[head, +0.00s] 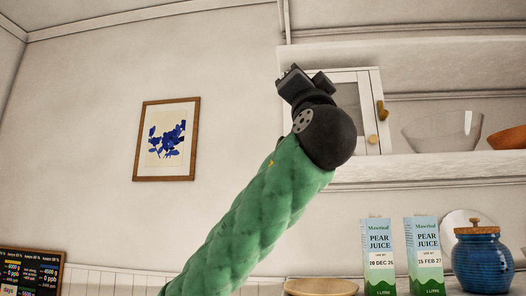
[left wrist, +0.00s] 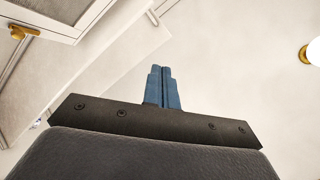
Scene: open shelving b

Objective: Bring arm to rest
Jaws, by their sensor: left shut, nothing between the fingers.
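My left arm, in a green quilted sleeve, comes up from the lower left in the head view. Its black wrist and left gripper (head: 292,78) are raised in front of the wall and the white cabinet. In the left wrist view the blue fingers of the left gripper (left wrist: 164,72) are together, with nothing between them. They point up toward the pale ceiling. My right gripper is in neither view.
A white cabinet (head: 350,88) with gold knobs is close behind the gripper. A glass bowl (head: 440,132) stands on the upper shelf (head: 425,168). Below are two pear juice cartons (head: 379,258) and a blue jar (head: 483,264). A framed picture (head: 167,139) hangs left.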

